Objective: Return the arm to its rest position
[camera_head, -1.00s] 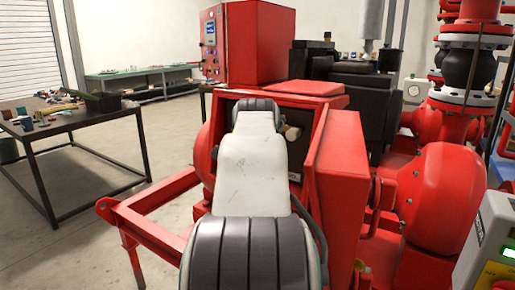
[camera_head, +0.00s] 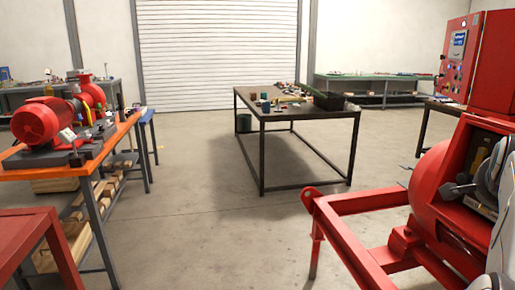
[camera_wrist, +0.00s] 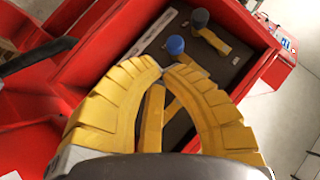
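My gripper (camera_wrist: 163,70) shows in the wrist view with two ribbed yellow fingers. They curve inward and their tips come together, with no object visible between the tips. Behind them is an open red box (camera_wrist: 112,50) with a dark inner panel (camera_wrist: 225,62). On the panel are a blue knob (camera_wrist: 175,45) and a dark grey knob (camera_wrist: 200,18), each by a yellow lever. Another yellow bar (camera_wrist: 152,120) shows through the gap between the fingers; I cannot tell if they touch it. In the head view, part of my arm (camera_head: 505,235) shows at the right edge.
The red skid frame (camera_head: 365,200) and red housing (camera_head: 432,185) stand at the right, close to my arm. A dark table (camera_head: 300,114) with small items is in the middle, an orange-topped bench (camera_head: 112,140) at the left. Bare floor (camera_head: 215,225) lies between.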

